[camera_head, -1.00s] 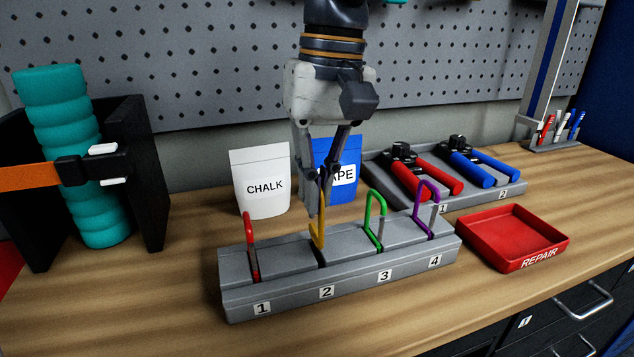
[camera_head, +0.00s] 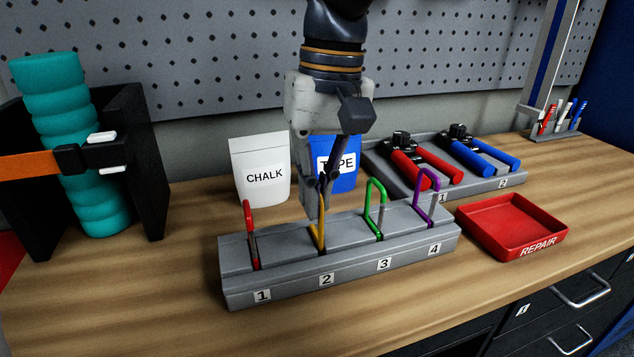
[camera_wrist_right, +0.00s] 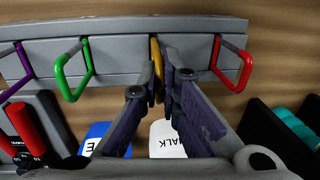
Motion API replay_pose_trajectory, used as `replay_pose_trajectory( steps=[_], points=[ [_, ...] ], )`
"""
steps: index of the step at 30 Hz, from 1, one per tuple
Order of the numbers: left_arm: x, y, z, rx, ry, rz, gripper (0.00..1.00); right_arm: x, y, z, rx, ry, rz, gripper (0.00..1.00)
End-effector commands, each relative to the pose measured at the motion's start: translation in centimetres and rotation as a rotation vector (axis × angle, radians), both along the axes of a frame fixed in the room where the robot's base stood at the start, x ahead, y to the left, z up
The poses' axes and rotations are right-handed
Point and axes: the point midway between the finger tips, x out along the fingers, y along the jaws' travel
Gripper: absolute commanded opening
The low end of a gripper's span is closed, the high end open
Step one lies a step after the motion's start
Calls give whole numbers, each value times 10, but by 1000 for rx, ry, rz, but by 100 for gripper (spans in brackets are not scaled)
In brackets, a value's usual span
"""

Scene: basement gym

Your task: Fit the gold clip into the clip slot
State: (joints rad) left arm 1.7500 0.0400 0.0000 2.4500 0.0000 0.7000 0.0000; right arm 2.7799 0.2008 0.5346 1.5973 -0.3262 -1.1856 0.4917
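The gold clip (camera_head: 321,238) stands upright at slot 2 of the grey clip block (camera_head: 290,286), in line with the red clip (camera_head: 251,232), green clip (camera_head: 369,208) and purple clip (camera_head: 418,197). My right gripper (camera_head: 319,199) comes down from above, behind the gold clip's upper part. In the right wrist view the gold clip (camera_wrist_right: 156,66) lies between the two fingertips of my right gripper (camera_wrist_right: 158,82), which look closed against its sides. The fingers partly hide the clip, and its lower end is hidden in the block. My left gripper is not in view.
A white chalk pouch (camera_head: 263,175) and blue tape pouch (camera_head: 346,172) stand close behind the block. A red repair tray (camera_head: 533,247) lies to the right, and a grey rack (camera_head: 495,184) with red and blue handles behind it. The wooden bench front (camera_head: 150,310) is clear.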

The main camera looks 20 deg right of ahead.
Motion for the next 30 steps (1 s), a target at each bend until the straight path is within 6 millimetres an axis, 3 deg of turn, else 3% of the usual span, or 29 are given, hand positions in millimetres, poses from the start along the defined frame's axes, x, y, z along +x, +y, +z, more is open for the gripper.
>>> replay_pose_trajectory(
  steps=[8, 12, 21, 25, 30],
  points=[
    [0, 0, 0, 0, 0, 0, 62, 0, 0, -7, 0, 1, 0, 0],
    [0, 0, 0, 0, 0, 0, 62, 0, 0, -7, 0, 0, 0, 28],
    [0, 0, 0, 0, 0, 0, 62, 0, 0, -5, 0, 0, -1, 28],
    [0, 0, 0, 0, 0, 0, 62, 1, -2, 16, 1, -6, -3, 28],
    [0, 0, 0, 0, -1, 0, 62, 2, -7, 63, -1, -7, -2, 28]
  ],
)
